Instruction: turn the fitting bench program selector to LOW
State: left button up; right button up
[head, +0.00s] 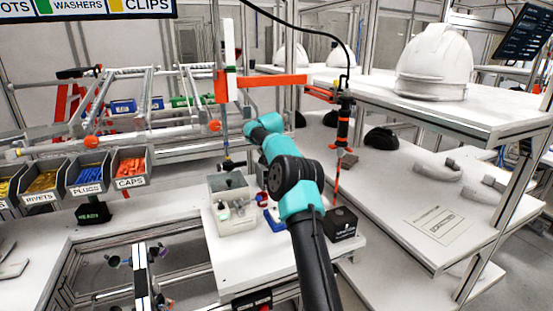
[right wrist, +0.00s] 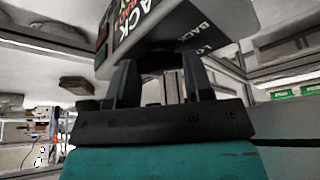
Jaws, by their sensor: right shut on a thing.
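In the right wrist view my right gripper (right wrist: 158,72) has its two dark fingers up against the underside of a grey box (right wrist: 225,22). The box carries partly cut-off lettering that includes "BACK" and "LO". The gripper is shut on a small dark part between the fingers, which I take to be the selector knob; its pointer and setting cannot be read. In the head view my right arm reaches up from the bottom, and its gripper (head: 232,164) is small and dark above a pale bin. My left gripper is not in view.
A pale bin (head: 236,222) with small parts and a black box (head: 341,224) stand on the white bench. A driver tool (head: 343,120) hangs right of my arm. Labelled bins of caps (head: 131,163) and plugs (head: 88,172) are at left. A white helmet shell (head: 434,60) sits on the right shelf.

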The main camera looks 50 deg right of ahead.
jog(key=shift+r, duration=0.1)
jog(key=o, duration=0.9)
jog(key=v, duration=1.7)
jog(key=shift+a+r, duration=0.1)
jog(key=shift+r, duration=0.05)
